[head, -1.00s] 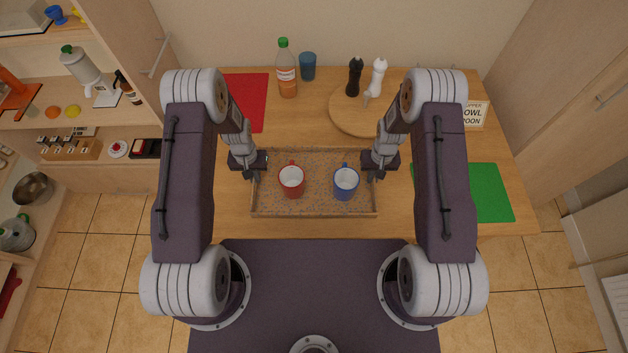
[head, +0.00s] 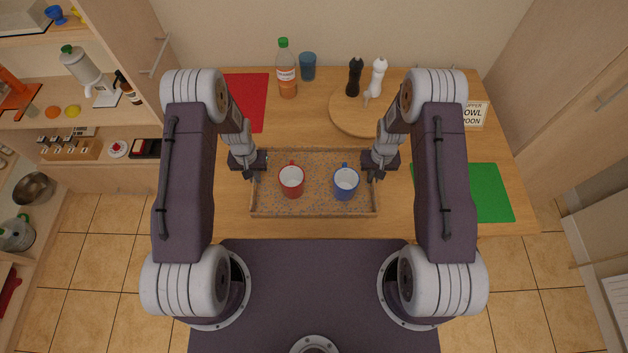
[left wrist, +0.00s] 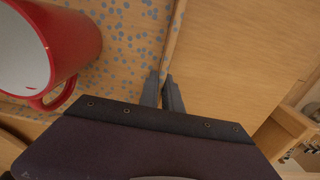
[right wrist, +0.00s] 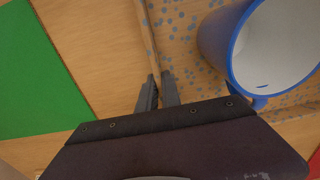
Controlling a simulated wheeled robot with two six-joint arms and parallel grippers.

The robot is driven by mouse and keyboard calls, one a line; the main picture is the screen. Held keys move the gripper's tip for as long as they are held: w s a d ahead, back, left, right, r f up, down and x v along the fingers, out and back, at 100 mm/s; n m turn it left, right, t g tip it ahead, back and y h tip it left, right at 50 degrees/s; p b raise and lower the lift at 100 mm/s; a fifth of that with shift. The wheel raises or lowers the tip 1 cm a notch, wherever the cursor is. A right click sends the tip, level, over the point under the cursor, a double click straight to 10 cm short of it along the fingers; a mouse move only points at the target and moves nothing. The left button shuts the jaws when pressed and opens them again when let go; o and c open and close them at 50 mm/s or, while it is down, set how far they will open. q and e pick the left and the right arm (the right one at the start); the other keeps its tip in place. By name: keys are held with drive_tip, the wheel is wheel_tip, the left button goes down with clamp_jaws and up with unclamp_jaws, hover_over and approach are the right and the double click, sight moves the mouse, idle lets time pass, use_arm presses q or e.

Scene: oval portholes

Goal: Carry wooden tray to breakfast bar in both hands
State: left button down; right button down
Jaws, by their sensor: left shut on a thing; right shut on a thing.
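The wooden tray (head: 315,209) has a speckled floor and low rims. It is at the front middle of the wooden table in the head view. A red mug (head: 291,182) and a blue mug (head: 345,184) stand upright in it. My left gripper (head: 254,174) is shut on the tray's left rim, and the left wrist view shows its fingers (left wrist: 163,92) on either side of that rim. My right gripper (head: 376,174) is shut on the right rim, and its fingers (right wrist: 160,92) straddle it in the right wrist view. I cannot tell whether the tray touches the table.
An orange bottle (head: 287,75), a blue cup (head: 308,66) and a round board (head: 350,118) with two mills stand behind the tray. A red mat (head: 247,100) lies at left, a green mat (head: 478,192) at right. Shelves (head: 75,122) stand left, cabinets (head: 560,70) right.

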use_arm(q)
drive_tip(key=shift+r, duration=0.2)
use_arm(e)
drive_tip(key=shift+r, duration=0.2)
